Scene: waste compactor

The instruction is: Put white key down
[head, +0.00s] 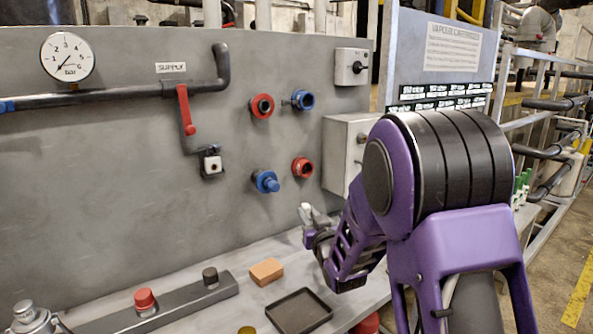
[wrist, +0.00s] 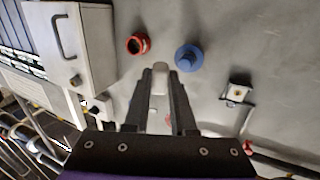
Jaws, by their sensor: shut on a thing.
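My gripper (head: 314,226) is in front of the grey panel, above the bench, and appears shut on the white key (head: 305,209). In the wrist view the pale end of the key (wrist: 160,71) sits between the two dark fingertips. The rest of the key is hidden by the fingers. The gripper is held clear of the bench, right of the blue knob (head: 265,181) and below the red ring fitting (head: 303,167).
A dark tray (head: 325,318) and an orange block (head: 266,271) lie on the bench (head: 227,262). A rail with a red button (head: 145,299) is at the left. A grey box (head: 341,143) projects from the panel. A white-faced fitting (head: 212,164) hangs below the red lever (head: 185,110).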

